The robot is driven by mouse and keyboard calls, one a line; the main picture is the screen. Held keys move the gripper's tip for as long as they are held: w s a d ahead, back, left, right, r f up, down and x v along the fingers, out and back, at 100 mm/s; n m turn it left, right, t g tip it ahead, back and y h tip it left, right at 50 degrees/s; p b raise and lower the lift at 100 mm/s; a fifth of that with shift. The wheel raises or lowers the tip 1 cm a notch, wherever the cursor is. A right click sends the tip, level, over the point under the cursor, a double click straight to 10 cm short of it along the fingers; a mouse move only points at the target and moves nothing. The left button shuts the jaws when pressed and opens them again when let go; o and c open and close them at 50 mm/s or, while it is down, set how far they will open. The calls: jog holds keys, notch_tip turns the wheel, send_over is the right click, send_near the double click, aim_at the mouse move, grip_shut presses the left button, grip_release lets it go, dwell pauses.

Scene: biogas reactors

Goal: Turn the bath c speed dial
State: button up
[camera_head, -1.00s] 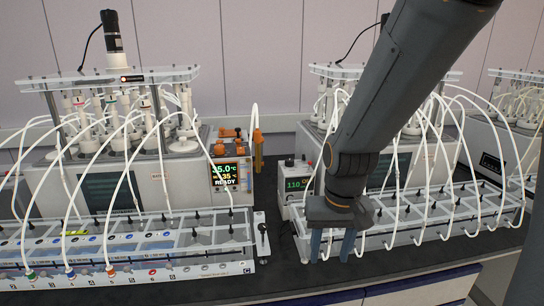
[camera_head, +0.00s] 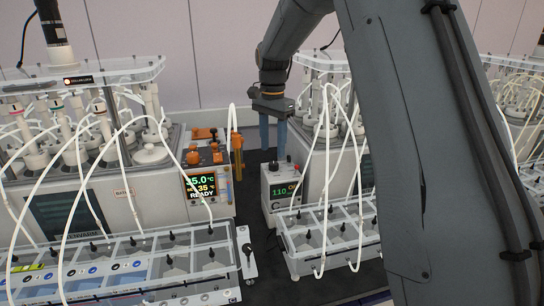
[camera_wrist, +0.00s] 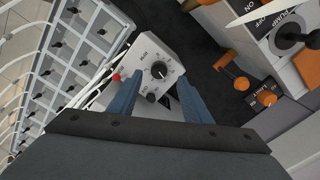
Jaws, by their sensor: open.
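The bath C control box (camera_head: 268,205) stands between the two reactor units, with a green 110 readout and a letter C on its front. Its speed dial (camera_wrist: 159,70) is a round black knob with a pale mark, on a white face with scale marks in the wrist view. In the head view the dial (camera_head: 274,165) is small, on top of the box. My gripper (camera_head: 272,148) points down just above the box, its blue fingers apart. In the wrist view my gripper (camera_wrist: 158,92) is open and empty, with the dial between the finger lines; whether they touch it cannot be told.
A red button (camera_wrist: 115,77) sits beside the dial. Left of the box, orange knobs (camera_head: 193,157) and an upright orange tube (camera_head: 237,155) stand near a 35.0 °C display (camera_head: 200,186). Racks with white hoses (camera_head: 330,235) stand in front and right.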

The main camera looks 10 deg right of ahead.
aim_at(273, 163)
jog(key=shift+d+f+p, duration=0.15)
jog(key=shift+f+p, duration=0.65)
jog(key=shift+f, duration=1.9)
jog(key=c, duration=1.1)
jog(key=shift+o, duration=0.2)
jog(key=shift+n, duration=0.4)
jog(key=n, duration=0.3)
jog(key=shift+n, duration=0.3)
jog(key=shift+n+b, duration=0.35)
jog(key=shift+n, duration=1.25)
jog(key=shift+r+n, duration=0.1)
jog(key=shift+n, duration=0.2)
